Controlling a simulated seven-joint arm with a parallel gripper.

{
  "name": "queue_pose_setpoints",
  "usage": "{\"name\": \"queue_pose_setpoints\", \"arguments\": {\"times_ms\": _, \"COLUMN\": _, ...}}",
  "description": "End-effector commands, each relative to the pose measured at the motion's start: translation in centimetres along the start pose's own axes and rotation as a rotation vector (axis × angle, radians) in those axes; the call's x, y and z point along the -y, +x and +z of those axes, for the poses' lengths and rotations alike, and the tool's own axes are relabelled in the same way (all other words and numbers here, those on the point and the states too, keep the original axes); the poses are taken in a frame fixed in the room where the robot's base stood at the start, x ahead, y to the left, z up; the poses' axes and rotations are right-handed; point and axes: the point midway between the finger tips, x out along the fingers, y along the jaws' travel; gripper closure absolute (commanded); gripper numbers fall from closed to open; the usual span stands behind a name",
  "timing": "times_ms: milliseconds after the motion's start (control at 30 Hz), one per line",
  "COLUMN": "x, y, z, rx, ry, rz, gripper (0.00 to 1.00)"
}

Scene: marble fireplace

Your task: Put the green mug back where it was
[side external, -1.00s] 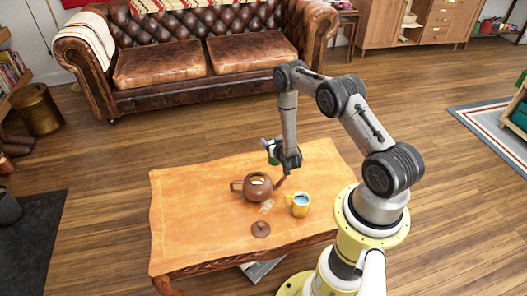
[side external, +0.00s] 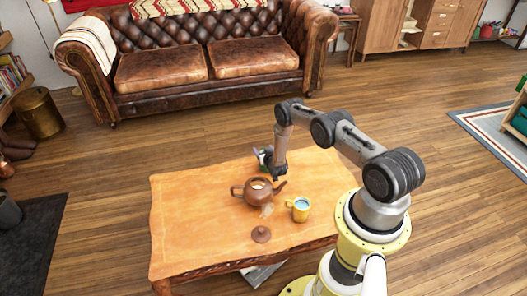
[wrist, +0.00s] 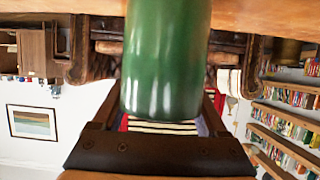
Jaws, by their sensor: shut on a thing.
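The green mug (side external: 262,157) is at my gripper (side external: 270,166), near the back edge of the wooden table (side external: 190,210) and behind the teapot. My gripper is shut on it and largely hides it in the side view. In the wrist view the green mug (wrist: 166,60) fills the upper middle, and that picture looks upside down. The wooden tabletop (wrist: 60,5) shows along its top edge, close to the mug. I cannot tell whether the mug touches the table.
A brown teapot (side external: 258,191) stands just in front of my gripper. A yellow mug (side external: 299,210) and a brown lid (side external: 261,234) sit nearer the front. The left part of the table is clear. A leather sofa (side external: 205,65) stands behind the table.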

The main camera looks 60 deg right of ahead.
Motion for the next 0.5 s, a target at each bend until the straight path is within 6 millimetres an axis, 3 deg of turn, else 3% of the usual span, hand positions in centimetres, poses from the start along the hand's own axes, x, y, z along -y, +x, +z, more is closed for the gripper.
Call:
{"name": "queue_pose_setpoints", "arguments": {"times_ms": 467, "x": 0.04, "y": 0.4, "z": 0.52, "rx": -0.006, "ry": 0.001, "rz": 0.0, "gripper": 1.0}}
{"name": "queue_pose_setpoints", "arguments": {"times_ms": 500, "x": 0.02, "y": 0.37, "z": 0.7, "rx": -0.003, "ry": 0.0, "rz": 0.0, "gripper": 0.21}}
